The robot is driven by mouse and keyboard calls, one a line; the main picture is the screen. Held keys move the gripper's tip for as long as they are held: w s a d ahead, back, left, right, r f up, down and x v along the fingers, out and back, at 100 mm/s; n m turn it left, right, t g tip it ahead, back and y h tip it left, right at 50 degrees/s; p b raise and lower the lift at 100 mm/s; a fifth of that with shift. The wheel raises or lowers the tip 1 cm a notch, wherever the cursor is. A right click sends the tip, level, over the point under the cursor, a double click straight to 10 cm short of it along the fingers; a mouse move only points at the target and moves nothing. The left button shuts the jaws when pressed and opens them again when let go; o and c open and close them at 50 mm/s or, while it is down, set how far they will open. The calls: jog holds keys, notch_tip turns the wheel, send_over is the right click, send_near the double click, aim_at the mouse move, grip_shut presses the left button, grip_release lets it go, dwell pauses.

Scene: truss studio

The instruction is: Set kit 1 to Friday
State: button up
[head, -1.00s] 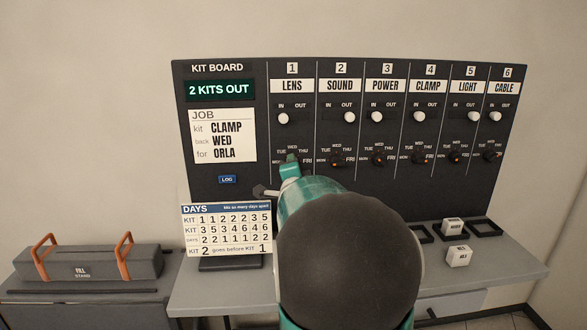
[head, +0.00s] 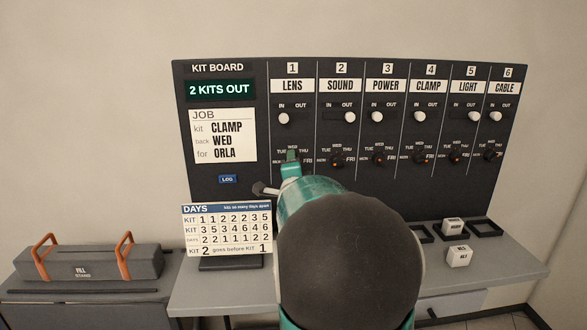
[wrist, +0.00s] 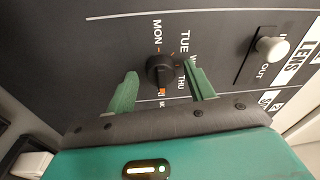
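The kit 1 dial under LENS is a small black knob (wrist: 160,70) on the dark kit board (head: 225,140). In the wrist view day labels, MON, TUE and THU among them, ring it, with orange marks beside it.
The kit 1 IN/OUT switch (head: 284,119) is above the dial, and the kit 2 dial (head: 338,160) is to its right. A DAYS card (head: 226,229) stands on the grey shelf (head: 520,273) at left. White blocks (head: 459,256) lie at right. My arm hides the shelf's middle.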

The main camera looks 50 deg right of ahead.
jog(key=shift+s, duration=0.1)
jog(key=v, duration=1.3)
jog(key=shift+s+a, duration=0.15)
jog(key=shift+a, duration=0.2)
jog(key=shift+f, duration=0.1)
jog(key=w+a+f+n+g+y, duration=0.1)
jog(key=a+f+n+y, duration=0.1)
jog(key=a+n+y, duration=0.55)
jog(key=w+a+f+n+y, duration=0.15)
jog(key=a+n, duration=0.35)
jog(key=a, duration=0.5)
jog(key=s+a+f+n+g+y, duration=0.2)
jog(key=s+a+f+n+g, duration=0.1)
jog(key=s+a+n, duration=0.3)
jog(key=s+a+f+n+g+y, duration=0.2)
jog(key=s+a+f+n+g, duration=0.1)
jog(key=s+a+n, duration=0.3)
jog(key=s+a+g, duration=0.1)
jog(key=s+a, duration=0.1)
jog(key=a, duration=0.1)
jog(key=shift+s, duration=0.3)
jog(key=shift+f+n, duration=0.15)
jog(key=shift+n, duration=0.1)
jog(key=shift+c, duration=0.2)
